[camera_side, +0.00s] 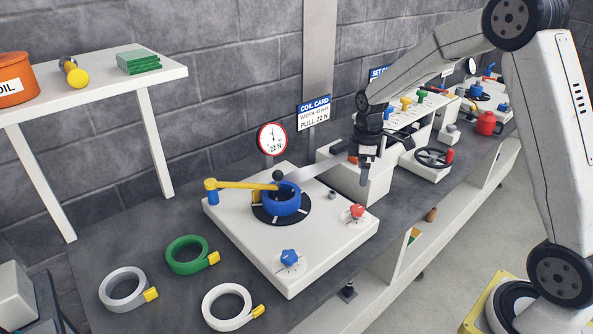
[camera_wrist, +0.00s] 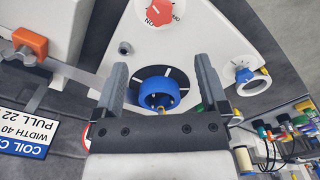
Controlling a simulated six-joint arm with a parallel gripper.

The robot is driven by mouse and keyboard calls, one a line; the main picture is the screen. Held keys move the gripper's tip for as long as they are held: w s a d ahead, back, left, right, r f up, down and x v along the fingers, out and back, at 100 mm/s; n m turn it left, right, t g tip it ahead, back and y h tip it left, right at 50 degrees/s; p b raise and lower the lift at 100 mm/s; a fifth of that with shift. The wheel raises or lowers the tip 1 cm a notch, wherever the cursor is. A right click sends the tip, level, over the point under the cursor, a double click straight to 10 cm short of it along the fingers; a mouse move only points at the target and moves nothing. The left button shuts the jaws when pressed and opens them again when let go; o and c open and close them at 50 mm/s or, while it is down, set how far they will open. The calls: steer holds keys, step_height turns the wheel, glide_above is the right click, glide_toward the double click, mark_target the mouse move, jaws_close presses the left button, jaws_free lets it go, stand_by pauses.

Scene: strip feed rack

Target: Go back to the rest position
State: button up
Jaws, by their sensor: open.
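My gripper (camera_side: 367,176) hangs at the end of my arm, pointing down, above the right end of the feed station near the white feed block. In the wrist view its two dark fingers (camera_wrist: 160,72) stand wide apart with nothing between them in their grip. The blue coil (camera_side: 283,199) sits on the dark round turntable of the white station (camera_side: 240,232), left of and below my gripper. The same blue coil shows beyond the fingers in the wrist view (camera_wrist: 147,97). A yellow arm (camera_side: 240,185) reaches to the coil. A metal strip (camera_side: 325,172) runs from the coil toward the block.
A grey coil (camera_side: 107,299), a green coil (camera_side: 174,263) and a white coil (camera_side: 207,315) lie on the dark bench at front left. A dial gauge (camera_side: 272,139) and a coil card (camera_side: 314,113) stand behind the station. White machine units with knobs and a handwheel (camera_side: 434,157) stand at right.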

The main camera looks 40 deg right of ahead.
steer(key=shift+r, duration=0.15)
steer(key=s+a+m+t, duration=0.2)
steer(key=s+a+m, duration=0.6)
steer(key=s+a, duration=0.4)
steer(key=shift+s+t, duration=0.3)
steer(key=shift+s, duration=1.45)
stand_by(1.0)
